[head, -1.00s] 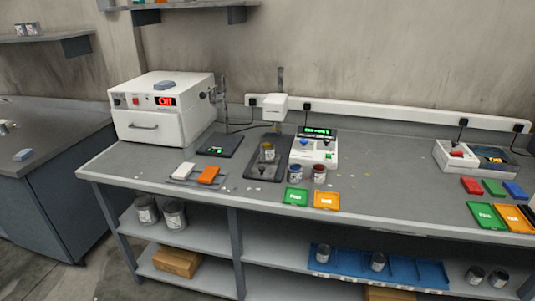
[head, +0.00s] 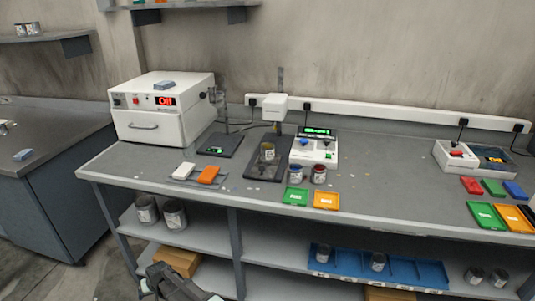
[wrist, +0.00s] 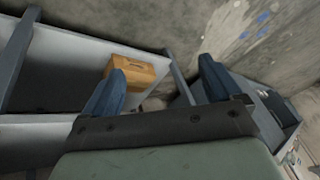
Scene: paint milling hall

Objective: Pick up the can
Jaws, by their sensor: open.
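Several cans are in the head view, and the frames do not single one out. One can (head: 267,153) stands on the dark base of the bench stand. A blue-topped can (head: 296,175) and a dark red-topped can (head: 319,174) stand side by side in front of a white device. Two larger grey cans (head: 146,209) (head: 174,215) stand on the shelf below the bench. Others stand in and beside a blue tray. My gripper (wrist: 162,66) is open and empty in the wrist view, facing the lower shelving. No can shows clearly between its fingers.
A cardboard box (head: 178,262) sits on the low shelf; it also shows in the wrist view (wrist: 140,70). The blue tray (head: 420,272) is on the shelf at right. A white oven (head: 165,108) and a white weighing device (head: 315,148) occupy the bench (head: 240,203).

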